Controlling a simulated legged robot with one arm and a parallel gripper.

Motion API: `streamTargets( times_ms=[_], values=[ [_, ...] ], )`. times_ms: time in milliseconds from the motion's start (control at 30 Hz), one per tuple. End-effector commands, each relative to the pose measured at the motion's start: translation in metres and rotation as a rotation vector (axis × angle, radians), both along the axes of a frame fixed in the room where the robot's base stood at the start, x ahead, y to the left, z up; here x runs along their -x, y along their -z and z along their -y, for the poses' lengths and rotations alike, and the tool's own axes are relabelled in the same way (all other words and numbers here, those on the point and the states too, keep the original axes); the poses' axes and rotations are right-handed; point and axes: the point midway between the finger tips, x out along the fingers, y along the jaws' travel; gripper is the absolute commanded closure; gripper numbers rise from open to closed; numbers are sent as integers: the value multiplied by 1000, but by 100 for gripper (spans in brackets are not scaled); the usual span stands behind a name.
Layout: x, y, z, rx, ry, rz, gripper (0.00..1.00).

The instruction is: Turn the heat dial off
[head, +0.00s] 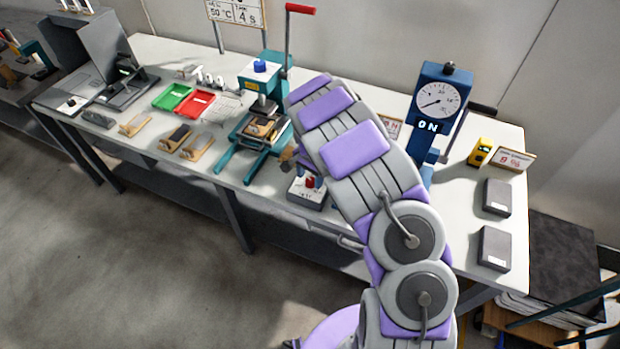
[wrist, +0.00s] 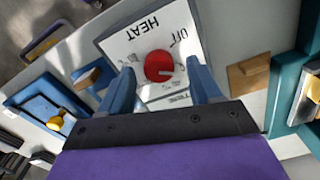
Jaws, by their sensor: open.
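The heat dial is a red round knob (wrist: 158,66) on a white-topped box (wrist: 130,45) marked HEAT and OFF, upside down in the wrist view. A pale mark on the knob points right in that view, below the OFF label. In the head view the red knob (head: 310,182) sits on its small box (head: 306,196) near the table's front edge, beside my arm. My gripper (wrist: 161,72) is open, with one blue finger on each side of the knob. I cannot tell whether the fingers touch it. In the head view my arm mostly hides the gripper.
A teal press (head: 262,95) with a red-handled lever stands left of the box. A blue gauge stand (head: 440,105) reading ON stands to the right. Green (head: 172,97) and red (head: 196,103) trays and sandals lie further left. Two dark boxes (head: 496,197) lie at the right.

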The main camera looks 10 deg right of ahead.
Motion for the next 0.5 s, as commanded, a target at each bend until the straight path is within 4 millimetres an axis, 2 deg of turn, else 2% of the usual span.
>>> streamTargets(
  times_ms=[133, 400, 500],
  values=[
    [0, 7, 0, -1, 0, 1, 37],
    [0, 8, 0, 0, 1, 0, 37],
    [0, 8, 0, -1, 1, -1, 46]
  ],
)
